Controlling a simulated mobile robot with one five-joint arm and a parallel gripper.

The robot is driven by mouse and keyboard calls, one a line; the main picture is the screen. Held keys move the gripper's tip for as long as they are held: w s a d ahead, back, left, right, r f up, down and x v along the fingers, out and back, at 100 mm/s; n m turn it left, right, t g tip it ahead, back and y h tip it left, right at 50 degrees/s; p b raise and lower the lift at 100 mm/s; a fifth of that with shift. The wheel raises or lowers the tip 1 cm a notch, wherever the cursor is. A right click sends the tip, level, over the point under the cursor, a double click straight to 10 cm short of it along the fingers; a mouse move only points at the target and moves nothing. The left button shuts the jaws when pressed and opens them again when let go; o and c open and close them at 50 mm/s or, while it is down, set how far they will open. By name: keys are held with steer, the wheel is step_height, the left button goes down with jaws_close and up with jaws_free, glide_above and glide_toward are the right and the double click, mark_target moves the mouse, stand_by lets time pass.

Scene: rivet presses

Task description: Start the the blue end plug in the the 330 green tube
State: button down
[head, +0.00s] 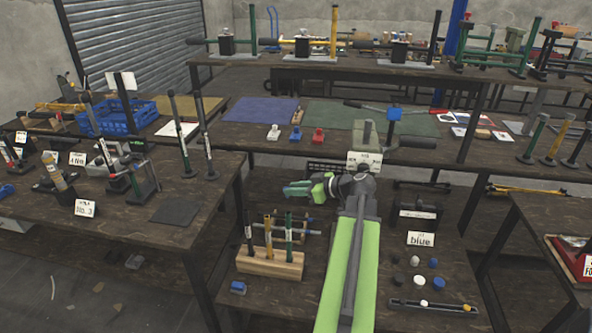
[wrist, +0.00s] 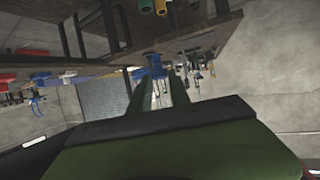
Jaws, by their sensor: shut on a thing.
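My gripper (head: 292,190) has green fingers and points left above the low bench. In the wrist view its two long fingers (wrist: 158,88) are close together, with a small blue thing (wrist: 157,68) at their tips; I take this to be a blue end plug, but its shape is unclear. A green tube (head: 289,238) stands upright in a wooden rack (head: 270,264), below the gripper and apart from it. No 330 marking is readable on it. Loose blue plugs (head: 438,283) lie on the low bench at right.
White and black plugs (head: 414,261) lie near a sign reading "blue" (head: 421,239). A shallow tray (head: 432,308) lies in front. A yellow tube (head: 268,238) stands in the rack too. Crowded benches surround my arm; the left bench (head: 175,212) carries several upright posts.

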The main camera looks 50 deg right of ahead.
steer(key=shift+a, duration=0.1)
stand_by(0.3)
steer(key=shift+y, duration=0.3)
steer(key=f+b, duration=0.5)
steer(key=b, duration=0.1)
steer(key=shift+s+f, duration=0.2)
steer(key=shift+f, duration=0.2)
steer(key=shift+f, duration=0.2)
stand_by(0.8)
steer(key=shift+f+b, duration=0.3)
steer(key=shift+b, duration=0.2)
steer(key=shift+f+b, duration=0.75)
